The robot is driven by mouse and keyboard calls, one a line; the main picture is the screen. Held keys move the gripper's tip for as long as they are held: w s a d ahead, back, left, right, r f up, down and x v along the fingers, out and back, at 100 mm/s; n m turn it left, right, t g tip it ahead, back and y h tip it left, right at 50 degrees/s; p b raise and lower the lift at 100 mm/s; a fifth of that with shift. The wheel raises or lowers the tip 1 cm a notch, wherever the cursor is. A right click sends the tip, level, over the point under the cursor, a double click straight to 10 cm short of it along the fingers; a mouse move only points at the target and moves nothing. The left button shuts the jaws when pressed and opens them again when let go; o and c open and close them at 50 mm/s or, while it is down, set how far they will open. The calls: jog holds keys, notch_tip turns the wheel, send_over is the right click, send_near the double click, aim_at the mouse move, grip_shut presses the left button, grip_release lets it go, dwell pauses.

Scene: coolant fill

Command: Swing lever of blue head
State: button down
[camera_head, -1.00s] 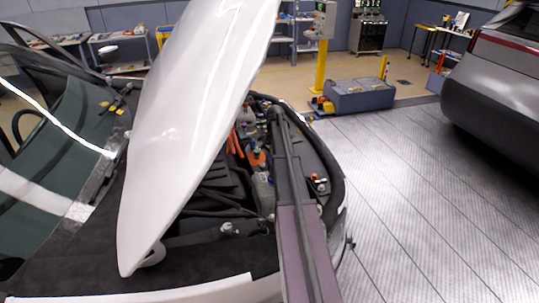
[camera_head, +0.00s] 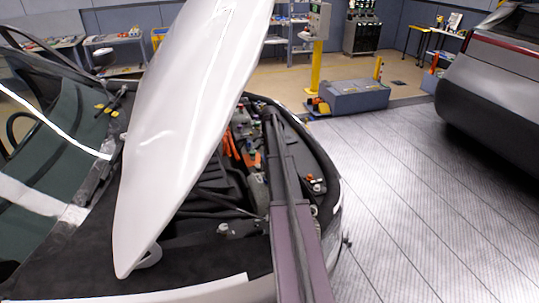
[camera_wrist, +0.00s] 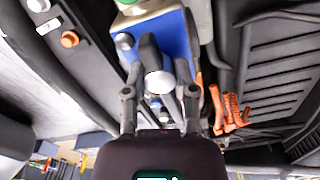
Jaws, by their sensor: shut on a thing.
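The blue head (camera_wrist: 178,40) fills the upper middle of the wrist view, with a green and white top at the frame's upper edge. A dark lever with a round, light grey end (camera_wrist: 158,78) points toward the wrist camera in front of it. My gripper (camera_wrist: 160,88) has one finger on each side of this lever and is shut on it. In the head view my arm reaches over the car's engine bay; the gripper and the lever are too small to make out there.
The raised white hood (camera_head: 190,120) stands left of my arm. Orange cables (camera_wrist: 230,112) lie right of the blue head, beside a ribbed black cover (camera_wrist: 280,75). An orange cap (camera_wrist: 69,39) sits at left.

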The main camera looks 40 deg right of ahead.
jog(key=shift+c, duration=2.1)
grip_release()
jog(key=shift+s, duration=0.1)
jog(key=shift+r, duration=0.15)
